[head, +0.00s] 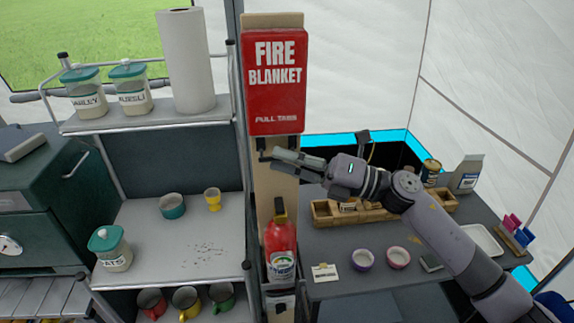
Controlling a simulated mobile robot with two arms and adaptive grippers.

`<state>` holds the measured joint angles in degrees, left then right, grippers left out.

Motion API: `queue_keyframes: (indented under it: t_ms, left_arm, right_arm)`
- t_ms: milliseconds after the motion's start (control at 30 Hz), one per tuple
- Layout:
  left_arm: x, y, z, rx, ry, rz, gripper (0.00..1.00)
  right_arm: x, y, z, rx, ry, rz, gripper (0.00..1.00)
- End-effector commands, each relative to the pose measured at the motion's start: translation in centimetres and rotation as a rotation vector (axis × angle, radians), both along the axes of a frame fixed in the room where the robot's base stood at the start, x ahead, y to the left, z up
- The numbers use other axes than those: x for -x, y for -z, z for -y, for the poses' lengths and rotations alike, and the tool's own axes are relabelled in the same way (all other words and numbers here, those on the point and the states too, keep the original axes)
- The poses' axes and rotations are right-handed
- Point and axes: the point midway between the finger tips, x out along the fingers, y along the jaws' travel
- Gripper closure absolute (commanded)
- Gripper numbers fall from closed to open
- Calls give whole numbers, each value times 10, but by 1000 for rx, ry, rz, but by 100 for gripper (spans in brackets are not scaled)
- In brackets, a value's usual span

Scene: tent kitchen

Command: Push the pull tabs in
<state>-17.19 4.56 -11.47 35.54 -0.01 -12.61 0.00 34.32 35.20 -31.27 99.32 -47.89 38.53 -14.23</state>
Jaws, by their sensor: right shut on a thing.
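The red fire blanket case (274,98) is mounted on a wooden post, with "PULL TABS" printed near its bottom edge. Two dark pull tabs hang below the case: the left pull tab (261,143) and the right pull tab (291,141). My right gripper (268,157) reaches in from the right, just under the case. It is shut on the lower end of the left pull tab; its fingers partly hide the contact. The right tab hangs just above the gripper's fingers. My left gripper is not in view.
A fire extinguisher (280,246) hangs on the post below my gripper. Left is a shelf (150,121) with jars and a paper roll. Right, below my arm, a grey table (325,248) holds a wooden crate (324,211), two small bowls and a tray (482,240).

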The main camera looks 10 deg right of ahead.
Motion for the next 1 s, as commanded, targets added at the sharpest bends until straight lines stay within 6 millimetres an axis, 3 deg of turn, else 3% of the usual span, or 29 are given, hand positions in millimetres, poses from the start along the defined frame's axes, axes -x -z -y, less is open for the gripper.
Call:
queue_keyframes:
  t_ms: [33,300,333,533,1000]
  left_arm:
    - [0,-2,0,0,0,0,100]
    - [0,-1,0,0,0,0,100]
    - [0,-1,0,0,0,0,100]
    - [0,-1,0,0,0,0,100]
    - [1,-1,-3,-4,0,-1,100]
  right_arm:
    - [-1,-10,1,-4,5,18,100]
    - [-1,-13,2,-9,7,23,100]
    - [-1,-13,2,-9,7,23,84]
    - [-2,-13,2,-11,8,20,71]
    - [-2,-11,4,-11,11,15,71]
